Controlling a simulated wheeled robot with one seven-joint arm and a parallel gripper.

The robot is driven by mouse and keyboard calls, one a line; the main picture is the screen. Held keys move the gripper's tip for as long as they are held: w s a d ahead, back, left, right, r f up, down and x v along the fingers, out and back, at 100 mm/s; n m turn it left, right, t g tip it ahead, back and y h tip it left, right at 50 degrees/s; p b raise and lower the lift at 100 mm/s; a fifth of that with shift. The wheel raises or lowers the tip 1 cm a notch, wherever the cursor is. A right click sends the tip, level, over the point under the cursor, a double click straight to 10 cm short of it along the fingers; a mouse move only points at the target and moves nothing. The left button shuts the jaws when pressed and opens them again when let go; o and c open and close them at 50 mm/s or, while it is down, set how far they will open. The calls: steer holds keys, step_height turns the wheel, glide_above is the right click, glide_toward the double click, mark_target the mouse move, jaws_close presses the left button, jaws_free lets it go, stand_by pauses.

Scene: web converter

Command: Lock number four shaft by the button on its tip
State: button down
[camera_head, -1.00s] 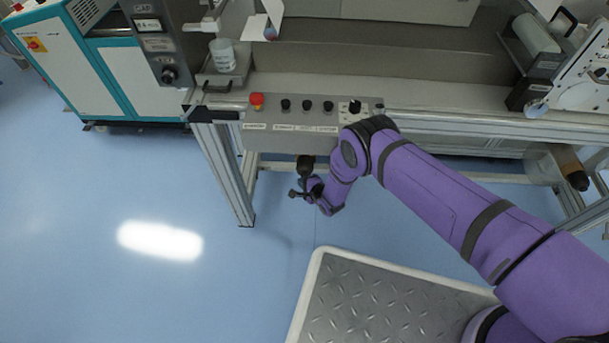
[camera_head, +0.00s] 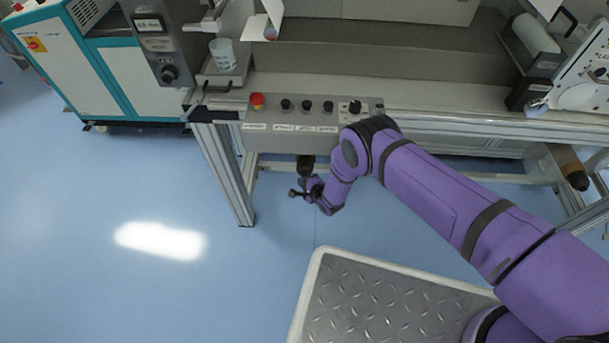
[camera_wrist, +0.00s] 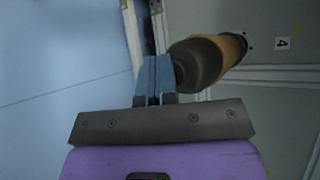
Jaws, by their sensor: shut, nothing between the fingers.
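The number four shaft (camera_wrist: 232,47) shows in the wrist view, with an orange-brown body and a dark, rounded tip (camera_wrist: 198,62). A label "4" (camera_wrist: 283,43) is on the grey panel to its right. My gripper (camera_wrist: 154,60) has its blue fingers together and empty, at the left side of the dark tip. I cannot tell whether they touch it. The button on the tip cannot be made out. In the head view, my gripper (camera_head: 296,192) is below the control panel, close to the shaft's dark end (camera_head: 305,165); the rest of the shaft is hidden under the panel.
A control panel (camera_head: 300,116) with a red button (camera_head: 257,100) and several black knobs is above my gripper. A metal frame leg (camera_head: 226,170) stands to the left. Another brown shaft (camera_head: 570,168) is at the far right. A tread-plate platform (camera_head: 375,300) lies below. Blue floor is clear at left.

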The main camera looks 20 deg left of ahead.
steer(key=shift+w+a, duration=0.1)
steer(key=shift+w, duration=0.25)
stand_by(0.3)
steer(key=shift+s, duration=0.5)
steer(key=shift+s+d, duration=0.3)
steer(key=shift+s, duration=0.65)
steer(key=shift+s+d, duration=0.25)
steer(key=shift+s, duration=0.7)
steer(key=shift+s+d, duration=0.3)
steer(key=shift+s, duration=0.65)
